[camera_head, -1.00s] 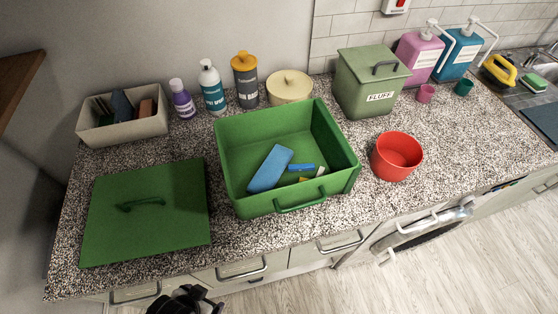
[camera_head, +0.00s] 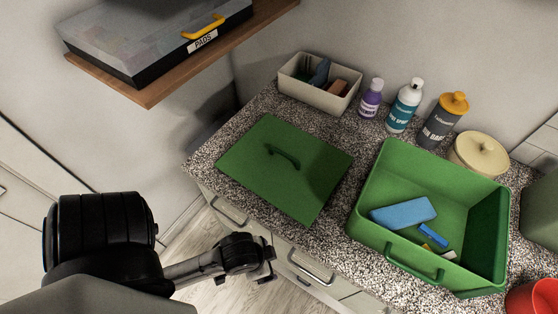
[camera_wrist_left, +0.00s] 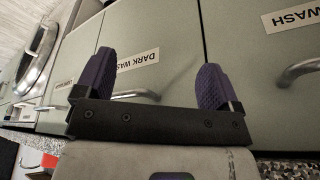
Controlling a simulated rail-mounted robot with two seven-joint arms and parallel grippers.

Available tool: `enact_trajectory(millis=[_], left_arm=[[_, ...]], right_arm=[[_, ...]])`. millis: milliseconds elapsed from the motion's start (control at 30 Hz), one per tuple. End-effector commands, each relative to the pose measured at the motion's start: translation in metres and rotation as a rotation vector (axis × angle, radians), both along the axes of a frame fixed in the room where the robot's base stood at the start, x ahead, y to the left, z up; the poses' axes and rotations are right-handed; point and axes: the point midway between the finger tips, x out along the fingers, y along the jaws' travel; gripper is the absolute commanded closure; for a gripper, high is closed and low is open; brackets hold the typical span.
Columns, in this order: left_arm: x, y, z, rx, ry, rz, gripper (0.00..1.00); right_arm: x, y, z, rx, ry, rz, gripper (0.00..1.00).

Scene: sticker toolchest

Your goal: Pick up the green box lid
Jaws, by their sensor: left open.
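The green box lid (camera_head: 272,178) lies flat on the speckled counter in the head view, with its dark green handle (camera_head: 284,157) on top. The open green box (camera_head: 478,232) stands to its right, holding a blue block (camera_head: 403,213) and smaller pieces. My left gripper is below the counter's front edge, in front of the lid and apart from it; its fingertips are hard to make out in the head view. In the left wrist view my left gripper (camera_wrist_left: 155,80) has two purple fingers spread wide with nothing between them, facing drawer fronts. My right gripper is not seen.
A beige bin (camera_head: 318,84), several bottles and a cream lidded pot (camera_head: 477,155) line the back of the counter. A red bowl (camera_head: 535,298) is at the lower right. A wooden shelf (camera_head: 149,94) with a labelled case overhangs at upper left. Drawer handles (camera_head: 310,268) stick out below the counter.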

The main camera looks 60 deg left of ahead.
Motion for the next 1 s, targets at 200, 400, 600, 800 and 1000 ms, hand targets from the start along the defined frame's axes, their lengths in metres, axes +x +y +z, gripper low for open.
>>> enact_trajectory(millis=[200,400,600,800,1000], left_arm=[[0.0000,0.0001,0.0000,0.000,0.000,0.000,0.12],[0.0000,0.0001,0.0000,0.000,0.000,0.000,0.20],[0.0000,0.0001,0.0000,0.000,0.000,0.000,0.39],[0.0000,0.0001,0.0000,0.000,0.000,0.000,0.58],[0.0002,0.0002,-0.0001,0.000,0.000,-0.001,0.59]], right_arm=[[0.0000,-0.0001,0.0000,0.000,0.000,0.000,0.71],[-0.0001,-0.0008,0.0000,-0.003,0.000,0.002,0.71],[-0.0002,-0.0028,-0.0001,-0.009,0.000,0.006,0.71],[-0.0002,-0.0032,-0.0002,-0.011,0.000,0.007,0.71],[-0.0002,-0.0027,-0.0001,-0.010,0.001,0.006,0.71]])
